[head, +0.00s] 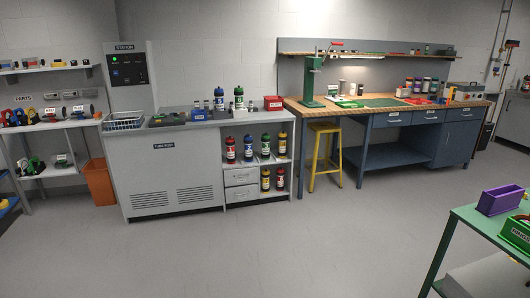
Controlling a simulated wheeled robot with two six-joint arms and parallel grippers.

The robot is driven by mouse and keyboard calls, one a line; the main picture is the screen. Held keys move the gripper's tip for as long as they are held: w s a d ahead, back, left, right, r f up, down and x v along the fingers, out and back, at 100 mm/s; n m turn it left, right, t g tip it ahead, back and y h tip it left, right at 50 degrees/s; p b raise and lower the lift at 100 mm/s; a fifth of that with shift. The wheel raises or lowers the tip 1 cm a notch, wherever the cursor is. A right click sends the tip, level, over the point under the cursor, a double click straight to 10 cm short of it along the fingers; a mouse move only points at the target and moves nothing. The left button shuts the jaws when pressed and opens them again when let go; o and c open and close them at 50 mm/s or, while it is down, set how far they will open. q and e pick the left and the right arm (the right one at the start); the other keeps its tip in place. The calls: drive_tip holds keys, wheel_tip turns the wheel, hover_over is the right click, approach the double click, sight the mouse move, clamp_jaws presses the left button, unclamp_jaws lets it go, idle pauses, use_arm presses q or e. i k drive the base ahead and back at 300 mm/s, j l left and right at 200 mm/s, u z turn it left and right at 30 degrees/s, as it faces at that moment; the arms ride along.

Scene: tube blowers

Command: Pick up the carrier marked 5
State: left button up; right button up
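Several bottle-shaped carriers with coloured bands and white labels stand at the grey tube post station. On its counter are a dark blue-banded carrier (219,99) and a green-topped carrier (239,98). On the upper open shelf below stand a red carrier (230,151), a blue carrier (248,149), a green carrier (265,147) and a yellow-green carrier (282,145). On the lower shelf are a yellow carrier (265,180) and a red-and-yellow carrier (280,179). The label marks are too small to read, so I cannot tell which is marked 5. Neither gripper is in view.
The station cabinet (170,168) holds a wire basket (123,121) and a red box (273,103). A yellow stool (324,155) stands right of it by a workbench (390,119). A green table (468,218) is at the near right. The floor (260,250) ahead is clear.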

sight(220, 94)
drive_tip(key=i, duration=2.05)
